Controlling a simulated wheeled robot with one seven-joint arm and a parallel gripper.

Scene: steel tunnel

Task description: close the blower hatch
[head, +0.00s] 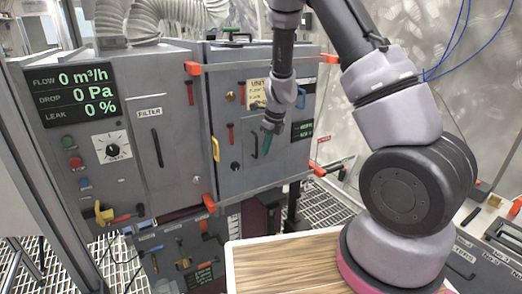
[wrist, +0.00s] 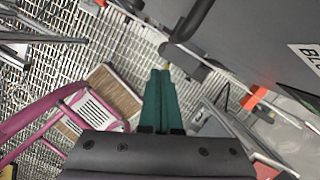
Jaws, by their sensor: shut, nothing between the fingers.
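The grey panel with a label starting "BL" (wrist: 308,58) fills the upper right of the wrist view, with a dark bar handle (wrist: 193,18) on it. In the head view, I take the blower hatch to be part of the grey front (head: 240,172) right of the filter door; its label is hidden behind my arm, and I cannot tell how far it stands open. My gripper (head: 270,132) is in front of this front, pointing down, close to a dark handle (head: 254,147). Its green fingers (wrist: 160,100) are together and empty. Contact with the panel cannot be told.
The filter door (head: 157,145) and a readout (head: 84,91) showing zeros are on the left. Orange corner pieces (head: 209,203) and a yellow handle (head: 215,149) stick out. A wooden top (head: 285,265) lies in front. Grated floor shows below, with a pink frame (wrist: 35,120).

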